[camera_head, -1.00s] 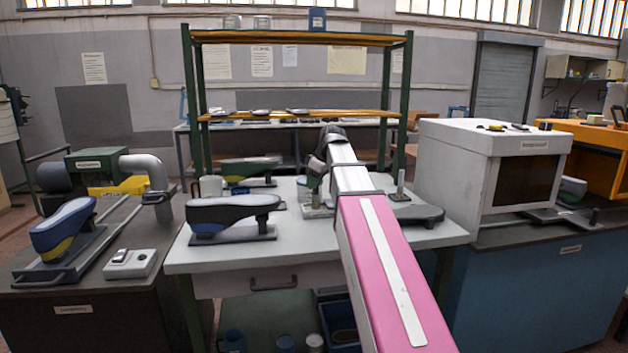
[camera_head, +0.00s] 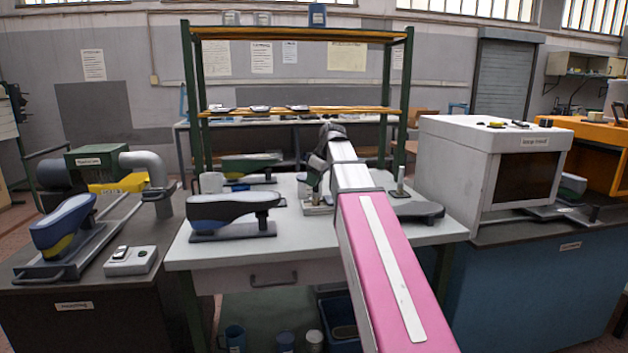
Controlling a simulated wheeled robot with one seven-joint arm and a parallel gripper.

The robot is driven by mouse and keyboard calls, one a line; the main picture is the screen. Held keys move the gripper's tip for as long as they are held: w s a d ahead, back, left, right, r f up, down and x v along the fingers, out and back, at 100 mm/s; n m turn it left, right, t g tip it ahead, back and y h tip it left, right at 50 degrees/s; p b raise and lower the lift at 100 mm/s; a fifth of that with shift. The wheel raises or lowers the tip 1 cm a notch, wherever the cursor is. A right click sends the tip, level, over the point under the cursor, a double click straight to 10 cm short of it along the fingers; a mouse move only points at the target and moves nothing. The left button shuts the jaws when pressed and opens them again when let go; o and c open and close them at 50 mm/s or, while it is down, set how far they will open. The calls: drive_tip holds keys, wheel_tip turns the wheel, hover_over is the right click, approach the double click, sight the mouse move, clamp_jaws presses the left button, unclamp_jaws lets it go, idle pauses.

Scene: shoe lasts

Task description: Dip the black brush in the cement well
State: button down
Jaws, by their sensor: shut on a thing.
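My gripper (camera_head: 313,179) is over the middle of the pale work table (camera_head: 240,255), at the far end of my pink and white arm. It points downward, and my forearm partly covers it. It is shut on a thin dark thing, taken to be the black brush, which is too small and covered to make out clearly. Just below it, a small pale block-like base (camera_head: 317,209) stands on the table; I cannot tell whether this is the cement well or whether anything touches it. A light grey cup (camera_head: 212,183) stands at the table's back left.
A dark shoe last on a stand (camera_head: 233,214) is at the table's front left. A flat dark plate (camera_head: 417,211) and an upright metal post (camera_head: 400,182) are right of my arm. A large white box oven (camera_head: 460,170) stands farther right. A green-framed shelf (camera_head: 290,36) rises behind.

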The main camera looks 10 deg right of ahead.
drive_tip(key=shift+f, duration=0.4)
idle(1.2)
drive_tip(key=shift+r, duration=3.6)
